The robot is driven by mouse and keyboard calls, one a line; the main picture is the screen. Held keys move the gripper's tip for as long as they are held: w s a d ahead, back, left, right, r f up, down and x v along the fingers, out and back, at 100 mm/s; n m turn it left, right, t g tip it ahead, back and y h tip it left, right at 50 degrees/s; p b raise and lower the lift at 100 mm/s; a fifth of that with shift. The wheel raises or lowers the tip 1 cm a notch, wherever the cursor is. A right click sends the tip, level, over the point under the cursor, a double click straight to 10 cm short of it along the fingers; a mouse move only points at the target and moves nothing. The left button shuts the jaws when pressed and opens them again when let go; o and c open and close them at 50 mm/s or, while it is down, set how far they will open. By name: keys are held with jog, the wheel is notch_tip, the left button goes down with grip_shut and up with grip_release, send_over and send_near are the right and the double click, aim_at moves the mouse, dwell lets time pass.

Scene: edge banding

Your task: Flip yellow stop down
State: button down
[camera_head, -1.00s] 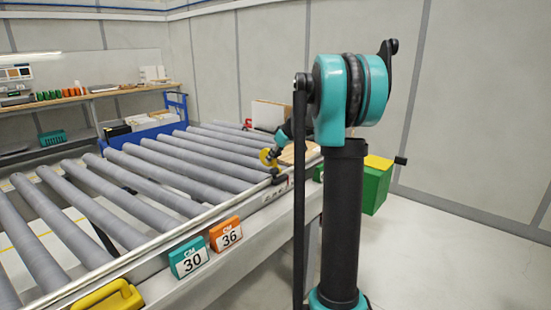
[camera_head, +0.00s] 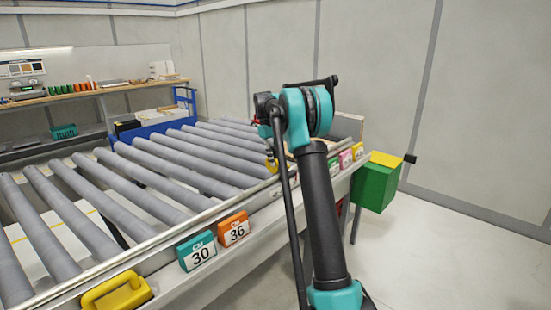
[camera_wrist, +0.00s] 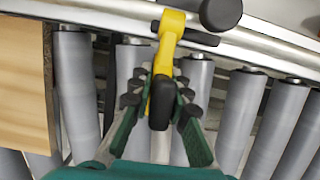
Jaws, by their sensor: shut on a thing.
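In the wrist view the yellow stop (camera_wrist: 171,27) is a yellow lever with a black end. It is mounted at the metal rail and extends over the rollers. My gripper (camera_wrist: 162,88) has its fingers on both sides of the black end and is shut on it. In the head view a small part of the yellow stop (camera_head: 272,164) shows at the conveyor's near rail. My arm hides most of it and my gripper there.
Grey rollers (camera_head: 140,170) fill the conveyor. A wooden board (camera_wrist: 25,85) lies on them at the left of the wrist view. A yellow handle (camera_head: 118,293) and number tags 30 (camera_head: 197,251) and 36 (camera_head: 233,229) line the near rail.

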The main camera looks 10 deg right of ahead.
jog(key=shift+w+f+g+h, duration=0.1)
jog(key=shift+f+g+h, duration=0.3)
jog(key=shift+g, duration=0.1)
jog(key=c, duration=1.5)
grip_release()
jog(key=shift+c, duration=0.2)
jog(key=v, duration=1.2)
jog(key=shift+f, duration=0.1)
